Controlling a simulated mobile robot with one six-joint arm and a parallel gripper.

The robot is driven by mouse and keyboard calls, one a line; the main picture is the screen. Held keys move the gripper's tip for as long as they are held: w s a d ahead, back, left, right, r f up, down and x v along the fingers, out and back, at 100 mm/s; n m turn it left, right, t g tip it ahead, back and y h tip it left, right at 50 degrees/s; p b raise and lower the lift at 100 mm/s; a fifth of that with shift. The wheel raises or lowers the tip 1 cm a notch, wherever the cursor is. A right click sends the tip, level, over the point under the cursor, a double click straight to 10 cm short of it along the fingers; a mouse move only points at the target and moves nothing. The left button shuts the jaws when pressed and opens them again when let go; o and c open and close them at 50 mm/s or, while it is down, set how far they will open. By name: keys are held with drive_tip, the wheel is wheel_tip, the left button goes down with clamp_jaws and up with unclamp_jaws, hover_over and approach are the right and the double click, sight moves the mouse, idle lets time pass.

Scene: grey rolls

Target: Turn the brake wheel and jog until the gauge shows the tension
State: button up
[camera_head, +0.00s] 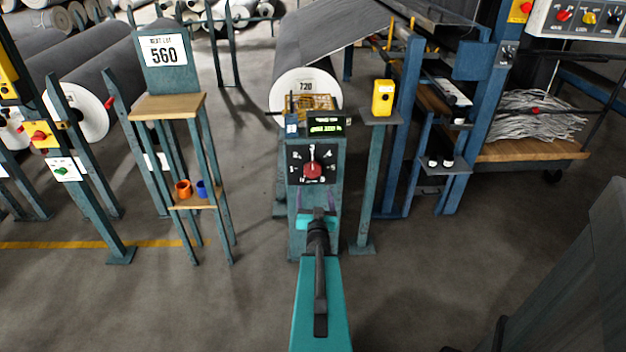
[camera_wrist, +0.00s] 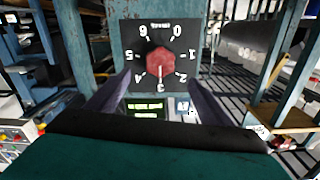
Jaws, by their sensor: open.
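The brake wheel, a red knob (camera_head: 312,170), sits on a black dial plate (camera_head: 331,178) numbered 0 to 6 on a teal post. Its white pointer is at 3. The wrist view shows the red knob (camera_wrist: 160,66) upside down, pointer at 3. A small display (camera_head: 325,128) with green text, likely the gauge, stands above the dial; its text is too small to read. It also shows in the wrist view (camera_wrist: 145,107). My gripper (camera_head: 318,213) is open and empty in front of the post, its fingers (camera_wrist: 160,82) on either side of the knob in view, seemingly short of it.
A yellow box (camera_head: 383,97) stands on a post right of the dial. Behind is a grey roll labelled 720 (camera_head: 306,88). A stand with a 560 sign (camera_head: 163,50) holds orange and blue cups at left. A cart (camera_head: 530,150) is at right.

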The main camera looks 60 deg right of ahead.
sight(313, 172)
drive_tip(key=b+x, duration=0.4)
drive_tip(key=b, duration=0.1)
drive_tip(key=shift+f, duration=0.15)
drive_tip(key=w+d+b, duration=0.1)
drive_tip(key=b, duration=0.4)
idle(0.4)
drive_tip(key=d+b, duration=0.1)
drive_tip(key=b, duration=0.5)
drive_tip(key=shift+w, duration=0.15)
drive_tip(key=shift+b, duration=0.35)
drive_tip(key=b+x, duration=0.2)
drive_tip(key=b, duration=0.2)
drive_tip(key=shift+w+d+b, duration=0.25)
drive_tip(key=shift+d+b, duration=0.05)
drive_tip(key=shift+b, duration=0.1)
drive_tip(key=shift+x, duration=1.4)
drive_tip(key=shift+s, duration=0.1)
drive_tip(key=c, duration=1.1)
